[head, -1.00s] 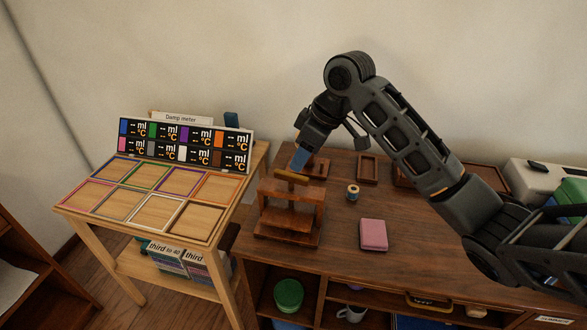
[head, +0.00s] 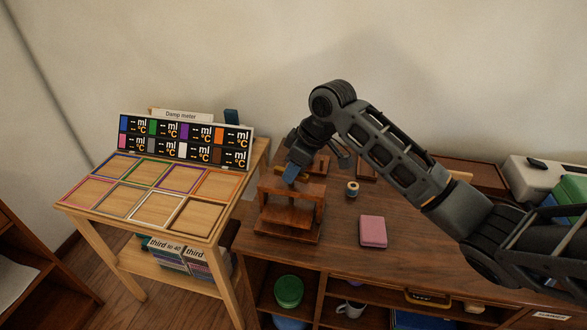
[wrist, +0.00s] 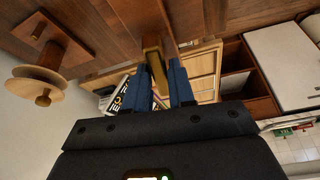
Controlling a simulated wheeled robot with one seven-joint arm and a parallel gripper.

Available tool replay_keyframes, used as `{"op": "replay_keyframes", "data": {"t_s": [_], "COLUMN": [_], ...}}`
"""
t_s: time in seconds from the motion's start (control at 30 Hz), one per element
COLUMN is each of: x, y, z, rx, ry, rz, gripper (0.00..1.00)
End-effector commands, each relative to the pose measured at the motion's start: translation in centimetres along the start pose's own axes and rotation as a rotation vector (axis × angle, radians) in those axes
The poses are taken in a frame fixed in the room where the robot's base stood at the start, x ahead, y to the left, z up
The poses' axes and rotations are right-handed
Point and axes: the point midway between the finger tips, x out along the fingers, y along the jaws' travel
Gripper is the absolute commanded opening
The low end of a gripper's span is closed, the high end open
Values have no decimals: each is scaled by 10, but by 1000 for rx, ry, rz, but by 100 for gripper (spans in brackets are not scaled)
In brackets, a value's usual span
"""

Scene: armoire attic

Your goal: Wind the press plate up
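The wooden press (head: 290,212) stands at the left end of the brown desk, a frame with two posts, a top beam and a base. Its bar handle on top is mostly hidden by my gripper (head: 291,172) in the head view. In the wrist view the brass-coloured handle bar (wrist: 154,60) lies between the two blue fingertips of my gripper (wrist: 158,72). The fingers stand apart on either side of it, and a gap shows between them. Whether either finger touches the bar is not clear. The plate's height is hard to make out.
A thread spool (head: 352,189) and a pink block (head: 373,231) lie right of the press. Left stands a light wooden table with coloured frames (head: 157,208) and a Damp meter board (head: 184,141). Small trays sit behind the press.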

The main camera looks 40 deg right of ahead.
Motion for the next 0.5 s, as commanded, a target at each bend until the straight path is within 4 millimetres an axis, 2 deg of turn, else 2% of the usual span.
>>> {"op": "replay_keyframes", "data": {"t_s": [0.03, 0.23, 0.5], "x": [0, 0, 0], "y": [0, 0, 0], "z": [0, 0, 0], "rx": [0, 0, -4], "ry": [0, 0, -2], "rz": [0, 0, -2], "gripper": [19, 0, 0]}}
